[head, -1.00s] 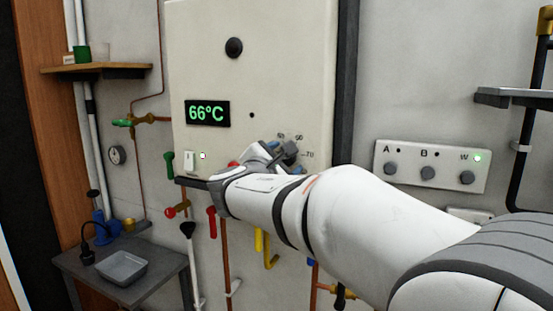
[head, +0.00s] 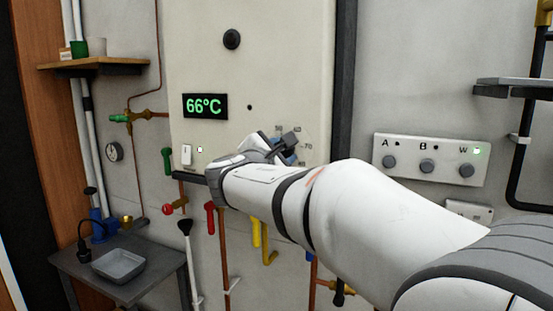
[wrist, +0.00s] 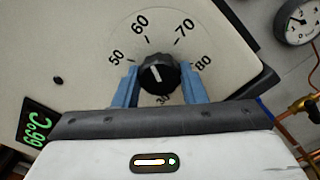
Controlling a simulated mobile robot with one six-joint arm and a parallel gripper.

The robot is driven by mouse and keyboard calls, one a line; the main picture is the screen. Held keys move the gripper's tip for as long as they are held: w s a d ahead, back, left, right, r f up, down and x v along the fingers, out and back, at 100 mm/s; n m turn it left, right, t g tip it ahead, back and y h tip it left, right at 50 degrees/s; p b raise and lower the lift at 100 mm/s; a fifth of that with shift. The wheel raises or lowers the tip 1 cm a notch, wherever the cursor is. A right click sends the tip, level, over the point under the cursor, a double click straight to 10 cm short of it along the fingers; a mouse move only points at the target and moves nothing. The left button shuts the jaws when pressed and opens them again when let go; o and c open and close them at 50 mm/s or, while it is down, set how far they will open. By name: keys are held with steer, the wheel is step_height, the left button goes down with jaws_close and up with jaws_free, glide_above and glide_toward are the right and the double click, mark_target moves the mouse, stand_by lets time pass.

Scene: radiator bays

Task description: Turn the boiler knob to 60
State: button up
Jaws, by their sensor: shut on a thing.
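The black boiler knob (wrist: 158,74) sits on a dial marked 50, 60, 70 and 80 in the wrist view. Its white pointer line points up and slightly left, roughly toward the 60 mark. My gripper (wrist: 159,84) is shut on the knob, with one blue finger on each side of it. In the head view my gripper (head: 283,152) is at the lower right of the cream boiler panel (head: 270,70), where it hides the knob and part of the dial. The green boiler display (head: 205,106) reads 66°C.
A control box (head: 430,160) with buttons A, B and W is to the right, its green light lit. Coloured valve handles and copper pipes lie below the boiler. A wall shelf (head: 95,67) and a small table (head: 125,265) with a grey tray are at left.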

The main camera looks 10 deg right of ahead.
steer(key=o, duration=1)
steer(key=shift+a, duration=0.1)
steer(key=b+v, duration=0.2)
steer(key=v, duration=0.5)
steer(key=shift+s, duration=0.35)
steer(key=shift+a, duration=0.15)
